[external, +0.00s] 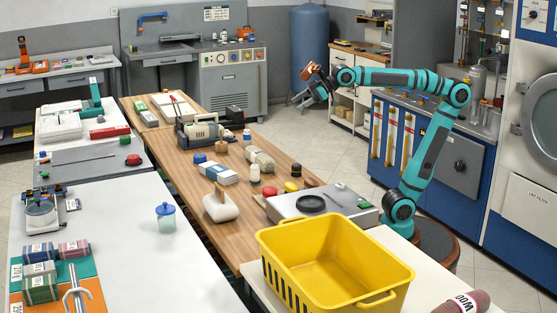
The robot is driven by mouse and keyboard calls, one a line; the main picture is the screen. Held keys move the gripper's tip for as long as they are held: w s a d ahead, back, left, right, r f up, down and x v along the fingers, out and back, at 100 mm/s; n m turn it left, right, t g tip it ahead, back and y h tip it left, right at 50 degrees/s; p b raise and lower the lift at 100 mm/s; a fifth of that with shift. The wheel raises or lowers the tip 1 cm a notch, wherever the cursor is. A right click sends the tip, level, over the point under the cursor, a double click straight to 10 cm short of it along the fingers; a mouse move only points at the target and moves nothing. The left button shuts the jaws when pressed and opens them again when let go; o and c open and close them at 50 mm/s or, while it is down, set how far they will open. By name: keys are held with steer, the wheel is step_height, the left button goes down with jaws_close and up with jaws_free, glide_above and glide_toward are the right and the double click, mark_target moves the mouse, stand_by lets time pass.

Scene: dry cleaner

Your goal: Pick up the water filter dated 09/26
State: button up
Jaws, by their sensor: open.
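My gripper (313,82) is at the end of my teal arm, raised in the upper middle of the external view. It is small in the picture and its jaws are open. It is well above and apart from the items on the wooden table. No date label of 09/26 is readable at this size, so I cannot tell which thing is the water filter. A pale rolled or cylindrical item (260,158) lies on the wooden table among small bottles. A clear jar with a blue lid (166,219) stands on the white table at left.
A yellow basket (322,283) stands at the front on a white counter. A grey scale-like box (318,203) is behind it. The wooden table (232,237) holds a beige machine (203,128) and several small items. A blue tank (310,45) and blue cabinets (440,150) stand behind.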

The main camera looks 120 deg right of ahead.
steer(key=w+d+m+g, duration=0.1)
steer(key=w+d+g, duration=0.4)
steer(key=d, duration=0.8)
steer(key=m+g+y, duration=0.2)
steer(key=g+y, duration=0.1)
steer(key=g, duration=0.3)
glide_above(247, 135)
steer(key=d, duration=0.2)
step_height(247, 135, down, 13)
steer(key=f, duration=1)
steer(key=shift+s+f, duration=0.25)
steer(key=shift+f, duration=0.15)
steer(key=shift+s+f, duration=0.15)
steer(key=shift+f, duration=1.2)
steer(key=shift+s+f, duration=0.1)
steer(key=shift+f, duration=1.25)
steer(key=shift+c, duration=0.2)
steer(key=c, duration=1.1)
